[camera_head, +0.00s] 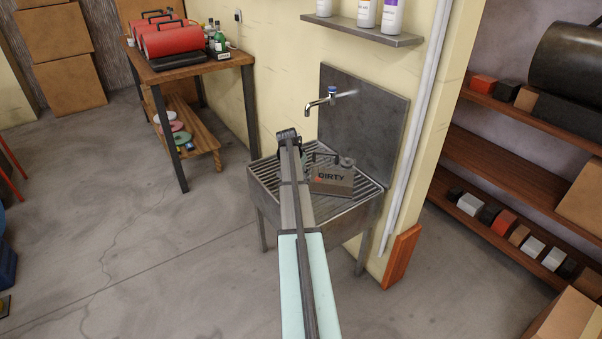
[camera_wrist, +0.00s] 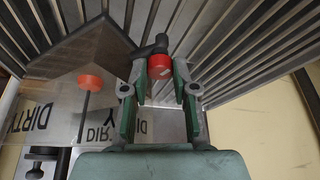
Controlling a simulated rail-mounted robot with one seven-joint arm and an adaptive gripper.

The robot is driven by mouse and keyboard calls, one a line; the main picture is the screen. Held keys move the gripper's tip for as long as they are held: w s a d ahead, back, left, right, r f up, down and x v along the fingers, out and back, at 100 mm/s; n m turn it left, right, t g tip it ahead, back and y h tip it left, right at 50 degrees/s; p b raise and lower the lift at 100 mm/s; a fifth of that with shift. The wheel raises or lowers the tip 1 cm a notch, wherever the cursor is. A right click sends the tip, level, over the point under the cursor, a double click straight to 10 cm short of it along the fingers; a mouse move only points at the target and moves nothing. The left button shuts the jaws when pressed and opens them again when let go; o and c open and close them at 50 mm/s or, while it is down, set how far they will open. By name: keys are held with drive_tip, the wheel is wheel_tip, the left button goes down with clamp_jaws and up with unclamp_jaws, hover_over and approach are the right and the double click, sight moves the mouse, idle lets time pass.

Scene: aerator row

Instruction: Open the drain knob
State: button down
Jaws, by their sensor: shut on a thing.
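A grey tank labelled DIRTY (camera_head: 332,181) rests on the slatted sink top in the head view. In the wrist view its dark body (camera_wrist: 85,47) is at the upper left. A red knob (camera_wrist: 159,62) with a black fitting above it sits between the fingertips of my gripper (camera_wrist: 164,72). The green-padded fingers are shut on this knob from both sides. A second red round piece (camera_wrist: 90,82) on a dark stem shows to the left; I cannot tell whether it is a reflection. In the head view my arm hides the knob.
The sink's slatted drainboard (camera_head: 357,205) lies around the tank, with a faucet (camera_head: 322,100) above it on a metal backsplash (camera_head: 375,110). A bottle shelf (camera_head: 365,32) is higher up. A wooden table (camera_head: 190,68) stands left.

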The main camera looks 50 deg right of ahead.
drive_tip(key=n+t, duration=0.1)
drive_tip(key=n, duration=0.3)
drive_tip(key=shift+s+d+n+t, duration=0.1)
drive_tip(key=shift+s+n+t, duration=0.05)
drive_tip(key=shift+n+t, duration=0.2)
idle(0.4)
drive_tip(key=c, duration=1.2)
unclamp_jaws()
